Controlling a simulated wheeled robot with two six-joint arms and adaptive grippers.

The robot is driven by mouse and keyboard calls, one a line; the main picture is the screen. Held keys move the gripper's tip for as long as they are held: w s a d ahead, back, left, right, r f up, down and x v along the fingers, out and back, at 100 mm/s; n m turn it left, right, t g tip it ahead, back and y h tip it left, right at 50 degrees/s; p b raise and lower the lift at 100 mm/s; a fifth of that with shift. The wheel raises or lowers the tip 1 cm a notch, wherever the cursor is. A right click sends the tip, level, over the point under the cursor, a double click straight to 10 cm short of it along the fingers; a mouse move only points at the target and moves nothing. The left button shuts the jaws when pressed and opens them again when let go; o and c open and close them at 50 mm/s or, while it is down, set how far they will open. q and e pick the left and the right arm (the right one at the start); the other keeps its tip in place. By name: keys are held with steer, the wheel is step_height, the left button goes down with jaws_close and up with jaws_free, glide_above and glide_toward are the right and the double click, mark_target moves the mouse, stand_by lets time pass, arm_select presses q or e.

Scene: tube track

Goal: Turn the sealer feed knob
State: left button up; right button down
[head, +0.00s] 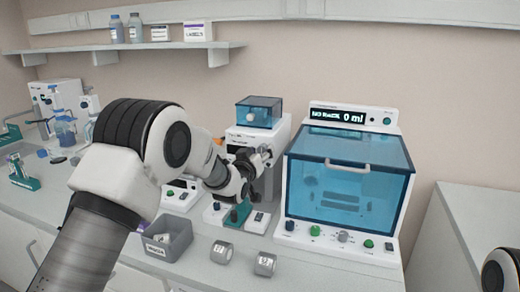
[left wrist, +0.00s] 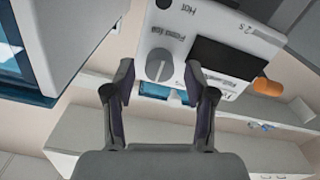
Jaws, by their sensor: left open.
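The sealer (head: 240,138) is a white box behind my left gripper, with a blue clear-sided container on its top. In the left wrist view its white panel (left wrist: 208,38) is seen turned over. A round grey knob (left wrist: 159,65) with a ridge across it sits on that panel, beside small printed words that are hard to read. My left gripper (left wrist: 158,82) is open. Its fingertips point at the panel with the knob between them in the picture; whether they touch it I cannot tell. In the head view the left gripper (head: 262,158) is small and partly merges with the sealer front.
A white cabinet with a blue window (head: 350,180) stands close to the right of my left gripper. A grey bin (head: 168,241) and two small grey blocks lie on the bench in front. An orange knob (left wrist: 267,86) sticks out from the sealer's side. A wall shelf (head: 130,48) hangs above.

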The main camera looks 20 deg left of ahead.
arm_select(q)
steer(key=shift+w, duration=0.1)
steer(key=shift+c, duration=0.3)
jaws_close()
steer(key=m+b, duration=0.2)
steer(key=m, duration=0.1)
steer(key=m+b, duration=0.3)
steer(key=m, duration=0.2)
steer(key=shift+d+f+m, duration=0.1)
steer(key=shift+d+m, duration=0.05)
steer(key=shift+m, duration=0.25)
steer(key=m+b, duration=0.2)
steer(key=m, duration=0.2)
steer(key=shift+m, duration=0.3)
steer(key=m+b, duration=0.1)
steer(key=m, duration=0.3)
steer(key=shift+b, duration=0.3)
steer(key=shift+m, duration=0.3)
